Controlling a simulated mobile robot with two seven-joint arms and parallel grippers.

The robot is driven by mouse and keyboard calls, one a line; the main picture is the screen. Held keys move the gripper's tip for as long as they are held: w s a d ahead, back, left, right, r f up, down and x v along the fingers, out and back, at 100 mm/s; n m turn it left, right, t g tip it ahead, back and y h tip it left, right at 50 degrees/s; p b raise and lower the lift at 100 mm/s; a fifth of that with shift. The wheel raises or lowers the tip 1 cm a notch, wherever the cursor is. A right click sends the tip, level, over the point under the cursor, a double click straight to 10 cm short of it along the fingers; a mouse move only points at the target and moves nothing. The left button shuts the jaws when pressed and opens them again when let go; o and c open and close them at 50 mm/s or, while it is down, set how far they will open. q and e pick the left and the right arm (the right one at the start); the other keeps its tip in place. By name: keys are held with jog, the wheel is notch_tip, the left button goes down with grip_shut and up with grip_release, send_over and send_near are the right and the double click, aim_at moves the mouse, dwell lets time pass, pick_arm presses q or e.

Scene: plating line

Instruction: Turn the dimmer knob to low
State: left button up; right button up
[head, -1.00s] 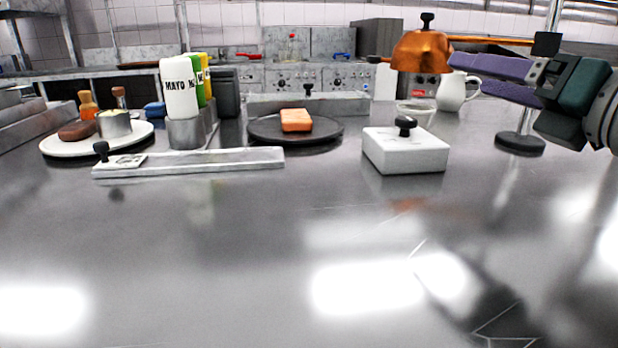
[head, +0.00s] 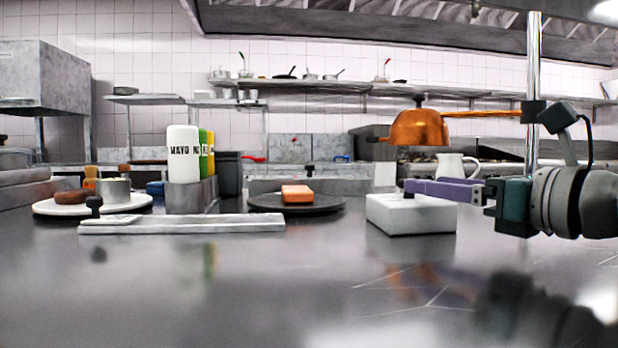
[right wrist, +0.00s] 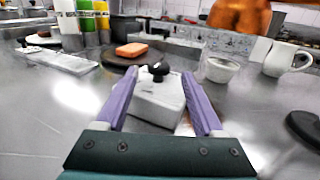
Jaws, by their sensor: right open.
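The dimmer is a white box (head: 411,214) on the steel counter, with a black knob on its top. In the right wrist view the black knob (right wrist: 158,70) stands on the white box (right wrist: 157,98), ahead of and between the fingers. In the right wrist view the right gripper (right wrist: 160,92) is open, with nothing held. I cannot make out the knob's setting marks. My left gripper is not in view.
A copper lamp (head: 418,128) hangs above the box on an arm from a pole (head: 532,90). A white jug (head: 457,166) stands behind. A dark plate (head: 330,206) with an orange block (head: 297,194) and a slider bar (head: 200,226) lie left. The front counter is clear.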

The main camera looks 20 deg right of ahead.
jog(key=shift+w+a+p, duration=0.25)
jog(key=shift+w, duration=1.05)
jog(key=shift+w+a+p, duration=0.25)
jog(key=shift+w, duration=1.05)
jog(key=shift+c, duration=0.2)
grip_shut()
